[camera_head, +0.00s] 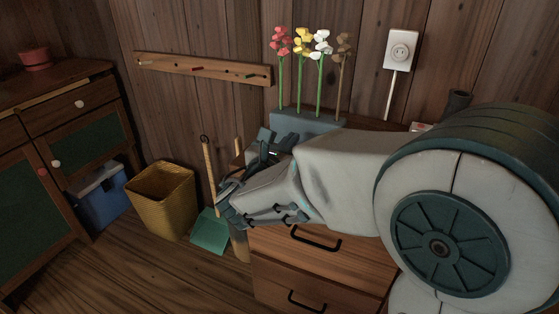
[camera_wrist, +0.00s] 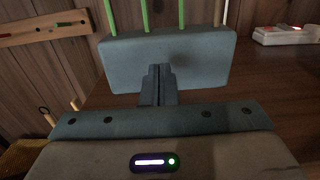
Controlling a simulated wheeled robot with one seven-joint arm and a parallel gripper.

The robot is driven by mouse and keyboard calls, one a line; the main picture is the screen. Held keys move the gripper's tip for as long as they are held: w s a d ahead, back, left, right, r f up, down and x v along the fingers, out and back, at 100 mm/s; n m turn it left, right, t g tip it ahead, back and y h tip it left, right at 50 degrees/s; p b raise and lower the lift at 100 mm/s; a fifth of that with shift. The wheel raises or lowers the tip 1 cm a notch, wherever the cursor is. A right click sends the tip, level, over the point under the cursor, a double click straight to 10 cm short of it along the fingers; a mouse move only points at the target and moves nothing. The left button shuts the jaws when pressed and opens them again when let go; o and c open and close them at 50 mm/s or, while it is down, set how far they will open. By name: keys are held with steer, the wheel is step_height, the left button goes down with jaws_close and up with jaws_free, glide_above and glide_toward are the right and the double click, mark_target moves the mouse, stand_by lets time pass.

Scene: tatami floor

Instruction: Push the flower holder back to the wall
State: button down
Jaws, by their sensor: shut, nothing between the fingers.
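The flower holder (camera_head: 308,121) is a blue-grey block bearing red, yellow, white and brown flowers on stems. It stands on top of the wooden drawer cabinet (camera_head: 325,268), near the plank wall (camera_head: 203,31). In the wrist view the holder (camera_wrist: 168,62) fills the upper middle, its broad face toward me. My gripper (camera_wrist: 158,72) is shut and empty, its fingertips in front of the lower middle of that face. I cannot tell whether they touch it. In the head view my arm hides the holder's lower part and much of the cabinet top. Any gap to the wall is hidden.
A peg rail (camera_head: 203,68) and a white outlet (camera_head: 401,50) with a cord are on the wall. A small white device (camera_wrist: 287,34) lies right of the holder. A yellow basket (camera_head: 163,199), blue bin (camera_head: 98,195) and green dustpan (camera_head: 211,232) stand on the floor at left.

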mark_target(307, 131)
steer(key=shift+x, duration=1.35)
steer(key=shift+w, duration=0.1)
